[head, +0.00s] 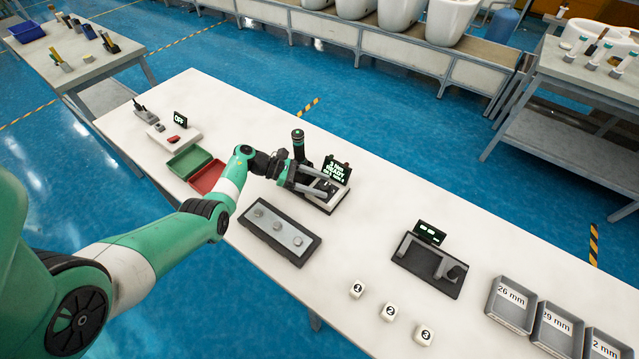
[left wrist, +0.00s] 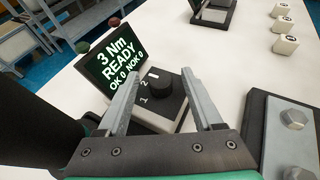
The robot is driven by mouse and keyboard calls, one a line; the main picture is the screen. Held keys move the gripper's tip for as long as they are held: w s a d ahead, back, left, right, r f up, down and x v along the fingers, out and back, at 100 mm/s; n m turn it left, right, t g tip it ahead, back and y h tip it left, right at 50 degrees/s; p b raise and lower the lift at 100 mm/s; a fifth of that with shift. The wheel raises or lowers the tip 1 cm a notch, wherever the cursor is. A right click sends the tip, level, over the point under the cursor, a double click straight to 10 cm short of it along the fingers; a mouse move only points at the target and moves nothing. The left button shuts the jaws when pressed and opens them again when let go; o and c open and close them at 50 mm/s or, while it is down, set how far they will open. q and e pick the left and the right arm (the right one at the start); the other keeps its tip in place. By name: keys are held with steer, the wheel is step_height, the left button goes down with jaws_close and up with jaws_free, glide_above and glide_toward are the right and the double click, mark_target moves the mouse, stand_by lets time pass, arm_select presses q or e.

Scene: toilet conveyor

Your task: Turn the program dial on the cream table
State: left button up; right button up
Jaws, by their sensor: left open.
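The program dial (left wrist: 159,79) is a black round knob on a dark box with the marks 1 and 2 beside it, on the cream table (head: 390,190). A small screen (head: 336,170) behind it reads "3 Nm READY"; in the left wrist view the screen (left wrist: 112,62) also reads "OK 0 NOK 0". My left gripper (head: 318,190) is open over this station. In the left wrist view its two fingers (left wrist: 165,95) stand on either side of the dial, apart from it as far as I can tell. In the head view the gripper largely hides the dial.
A dark plate with silver knobs (head: 279,231) lies in front of the station. Green (head: 188,162) and red (head: 207,178) trays are at left. Another screen station (head: 430,262), numbered white blocks (head: 389,312) and labelled grey bins (head: 511,304) are at right. Table surface between them is clear.

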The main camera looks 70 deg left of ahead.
arm_select(q)
steer(key=v, duration=1.1)
steer(key=shift+s+p, duration=0.25)
steer(key=shift+p, duration=0.05)
steer(key=shift+r, duration=0.15)
